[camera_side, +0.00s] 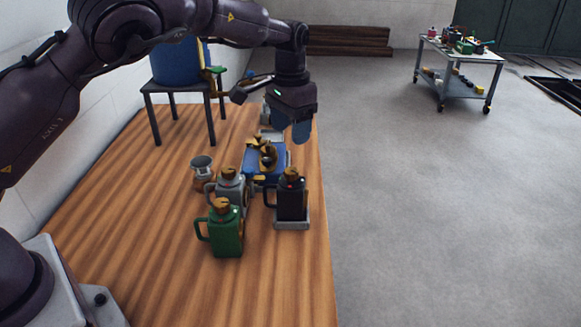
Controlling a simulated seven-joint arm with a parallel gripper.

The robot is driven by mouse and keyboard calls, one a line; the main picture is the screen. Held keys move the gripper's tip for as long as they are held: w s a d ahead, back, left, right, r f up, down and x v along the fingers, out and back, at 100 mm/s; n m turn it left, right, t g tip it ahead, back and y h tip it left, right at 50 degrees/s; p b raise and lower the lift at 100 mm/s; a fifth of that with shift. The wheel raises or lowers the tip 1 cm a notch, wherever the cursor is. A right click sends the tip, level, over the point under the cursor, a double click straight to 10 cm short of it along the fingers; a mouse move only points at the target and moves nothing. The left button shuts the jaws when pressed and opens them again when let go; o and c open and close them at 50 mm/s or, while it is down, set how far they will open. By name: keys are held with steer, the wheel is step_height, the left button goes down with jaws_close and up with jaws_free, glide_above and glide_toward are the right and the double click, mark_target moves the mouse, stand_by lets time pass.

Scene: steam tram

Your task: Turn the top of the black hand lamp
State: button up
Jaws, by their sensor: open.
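The black hand lamp (291,203) stands upright on a small grey base (292,224) near the right edge of the wooden table. It has a brass-coloured top (291,174) and a black handle on its left side. My gripper (290,131) is open and points down, above and behind the lamp as seen from this camera. It is apart from the lamp. Its fingers are blue-grey and nothing shows between them.
A green hand lamp (227,236) and a grey hand lamp (232,190) stand left of the black one. A small jar-like item (202,172) and a blue object with brass parts (262,163) are behind. The wooden table (130,220) is clear at left and front.

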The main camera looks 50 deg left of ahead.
mark_target(290, 171)
step_height(290, 171, down, 10)
stand_by(0.3)
steer(key=c, duration=0.9)
